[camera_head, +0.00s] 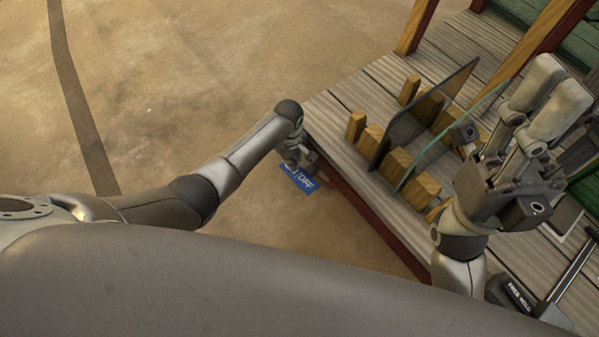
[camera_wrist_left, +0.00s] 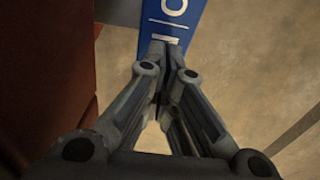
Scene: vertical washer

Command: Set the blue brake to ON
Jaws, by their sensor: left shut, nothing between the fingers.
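The blue brake plate (camera_head: 301,179) is at the front left edge of the wooden deck in the head view. In the left wrist view the blue plate (camera_wrist_left: 182,12) lies just beyond the fingertips of my left gripper (camera_wrist_left: 163,58), which are shut and empty. I cannot tell whether they touch it. No separate brake handle can be made out. My right gripper (camera_head: 543,100) is raised over the deck at the right, its pale pads apart and empty.
A wooden slatted deck (camera_head: 350,105) with a red edge fills the right side. Wooden blocks hold a dark panel (camera_head: 425,115) and a glass panel (camera_head: 452,137) upright. A black-handled device (camera_head: 517,293) stands at the lower right. Bare floor lies to the left.

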